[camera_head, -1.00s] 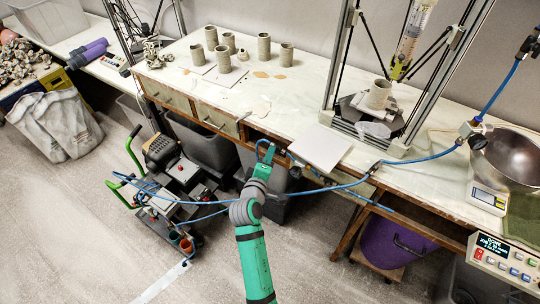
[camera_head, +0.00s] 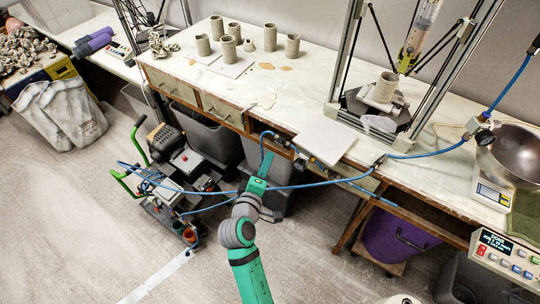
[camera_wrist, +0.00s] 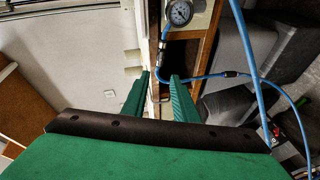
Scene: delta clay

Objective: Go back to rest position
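My gripper (camera_head: 266,160) is in front of the workbench's front edge, at the end of my green arm. In the wrist view its two green fingers (camera_wrist: 160,76) stand apart with a gap between them. The gripper is open, and I see nothing held in it. The long workbench (camera_head: 300,90) has a pale top and wooden drawers. In the head view the fingers are small, and I cannot tell whether they touch anything.
A white board (camera_head: 324,140) lies at the bench edge. Several clay cylinders (camera_head: 228,48) stand behind. A blue hose (camera_head: 330,182) crosses close to my gripper. A wheeled cart (camera_head: 185,165) stands left, a purple bin (camera_head: 395,238) right. A pressure gauge (camera_wrist: 180,13) shows close by.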

